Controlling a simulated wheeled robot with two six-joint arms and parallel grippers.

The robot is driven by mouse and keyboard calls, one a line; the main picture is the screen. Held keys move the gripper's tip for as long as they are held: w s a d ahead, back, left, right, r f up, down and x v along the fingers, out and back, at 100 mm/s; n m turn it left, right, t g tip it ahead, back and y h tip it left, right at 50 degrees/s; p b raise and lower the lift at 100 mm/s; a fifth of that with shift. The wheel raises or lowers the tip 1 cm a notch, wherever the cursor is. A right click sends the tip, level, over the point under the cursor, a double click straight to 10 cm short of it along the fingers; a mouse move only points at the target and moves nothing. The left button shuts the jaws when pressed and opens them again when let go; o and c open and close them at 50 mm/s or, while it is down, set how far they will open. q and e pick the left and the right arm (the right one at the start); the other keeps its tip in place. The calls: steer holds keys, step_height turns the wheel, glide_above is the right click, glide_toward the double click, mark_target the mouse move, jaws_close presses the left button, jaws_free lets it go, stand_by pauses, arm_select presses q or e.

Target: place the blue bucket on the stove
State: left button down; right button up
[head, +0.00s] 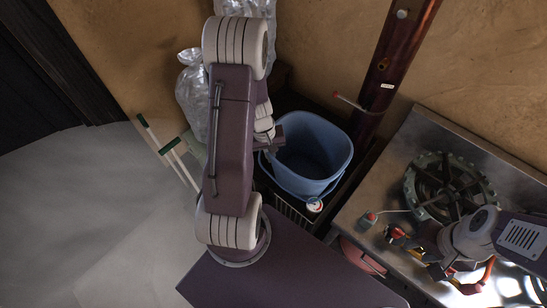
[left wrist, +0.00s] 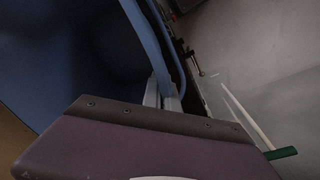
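The blue bucket (head: 322,150) stands upright and looks empty, in a dark recess between the clay wall and the stove (head: 355,205). A round black burner grate (head: 450,188) is on the stove's metal top. My left gripper (head: 272,140) is at the bucket's left rim, partly hidden by my own arm. In the left wrist view the bucket (left wrist: 60,50) fills the left side, and its rim runs between the two close fingers of my left gripper (left wrist: 162,92). My right gripper (head: 412,256) is over the stove's front part, with its fingers apart and nothing seen between them.
A brown post (head: 385,75) rises behind the bucket. A small red-topped item (head: 367,220) is at the stove's left front. An orange-red curved thing (head: 480,280) lies near my right gripper. Shiny bags (head: 193,90) are at the wall. Grey floor (head: 70,200) is clear at left.

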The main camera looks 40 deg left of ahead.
arm_select(q)
steer(key=shift+w+d, duration=0.1)
steer(key=shift+f+b, duration=0.2)
steer(key=shift+b, duration=0.15)
steer(key=c, duration=1.6)
jaws_free()
steer(key=shift+c, duration=0.2)
steer(key=shift+r, duration=0.1)
